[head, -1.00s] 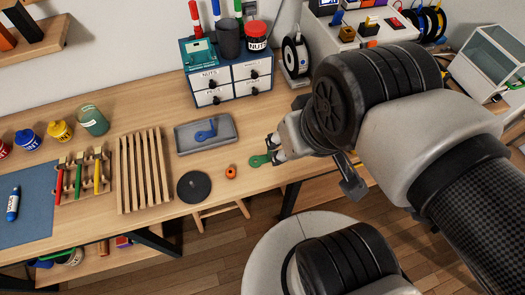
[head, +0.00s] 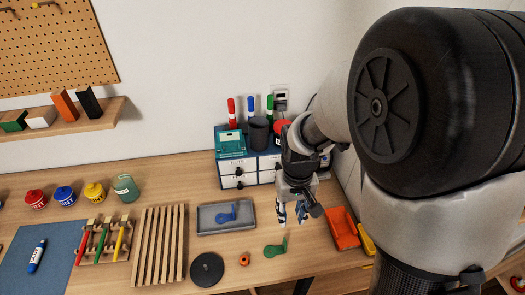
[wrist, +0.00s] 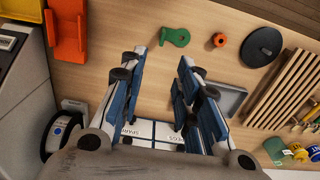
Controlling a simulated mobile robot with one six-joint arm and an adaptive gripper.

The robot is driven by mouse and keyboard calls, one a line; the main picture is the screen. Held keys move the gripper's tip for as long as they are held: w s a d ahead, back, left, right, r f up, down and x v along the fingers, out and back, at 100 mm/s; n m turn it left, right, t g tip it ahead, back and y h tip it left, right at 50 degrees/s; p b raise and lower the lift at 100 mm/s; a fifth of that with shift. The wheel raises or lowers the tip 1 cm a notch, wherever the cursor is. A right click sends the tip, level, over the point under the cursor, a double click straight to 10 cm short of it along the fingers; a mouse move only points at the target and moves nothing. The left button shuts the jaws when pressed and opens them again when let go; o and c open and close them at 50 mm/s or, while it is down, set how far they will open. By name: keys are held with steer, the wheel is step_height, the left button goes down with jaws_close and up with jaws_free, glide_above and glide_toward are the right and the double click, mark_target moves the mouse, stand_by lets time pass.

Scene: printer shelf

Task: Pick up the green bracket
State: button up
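The green bracket (head: 275,249) lies flat on the wooden table near the front edge, right of a small orange ring. It also shows in the wrist view (wrist: 175,38), beyond my fingertips. My gripper (head: 291,214) points down above the table, behind and slightly right of the bracket in the head view. Its two fingers are spread apart with nothing between them, as the wrist view (wrist: 175,52) shows. The gripper does not touch the bracket.
An orange ring (head: 244,260) and black disc (head: 207,269) are nearby. An orange bin (head: 342,230) stands to the right. A drawer cabinet (head: 229,169) stands behind.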

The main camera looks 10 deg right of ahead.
mark_target(285, 241)
step_height(285, 241, down, 13)
steer(key=b, duration=0.4)
steer(key=f, duration=0.1)
steer(key=f+b, duration=0.1)
steer(key=f, duration=0.1)
steer(key=f+b, duration=0.1)
steer(key=f, duration=0.1)
steer(key=shift+a+f, duration=0.1)
steer(key=shift+a, duration=0.15)
steer(key=shift+c, duration=0.4)
jaws_close()
